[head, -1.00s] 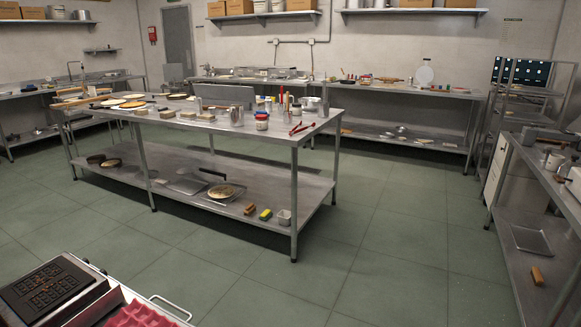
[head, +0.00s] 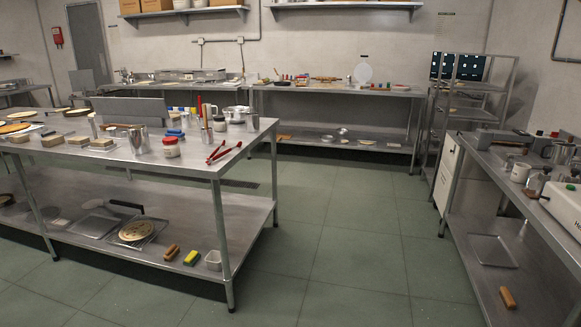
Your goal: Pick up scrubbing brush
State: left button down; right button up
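A brown, block-shaped thing that looks like a scrubbing brush (head: 171,251) lies on the lower shelf of the middle steel table (head: 190,222), near its front edge. A similar brown block (head: 508,298) lies on the lower shelf of the right-hand steel table (head: 466,226). Both are too small to tell bristles for certain. Neither of my grippers is in view.
A yellow-green sponge (head: 192,257) and a small container (head: 213,260) sit beside the first block. A tray (head: 492,250) lies behind the second. Red tongs (head: 222,152) lie on the middle table. The floor (head: 340,255) between the tables is clear.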

aim_at(172, 132)
jog(key=i+u, duration=0.2)
jog(key=i, duration=0.4)
jog(key=i+l+u, duration=0.2)
jog(key=i, duration=0.45)
jog(key=i+u, duration=0.25)
jog(key=u, duration=0.15)
jog(key=i+u, duration=0.25)
jog(key=u, duration=0.2)
jog(key=i+u, duration=0.2)
jog(key=u, duration=0.2)
jog(key=i+j+u, duration=0.15)
jog(key=i, duration=0.4)
jog(key=i+j+u, duration=0.15)
jog(key=i, duration=0.4)
jog(key=i+j+z, duration=0.65)
jog(key=i+j, duration=0.05)
jog(key=j, duration=0.05)
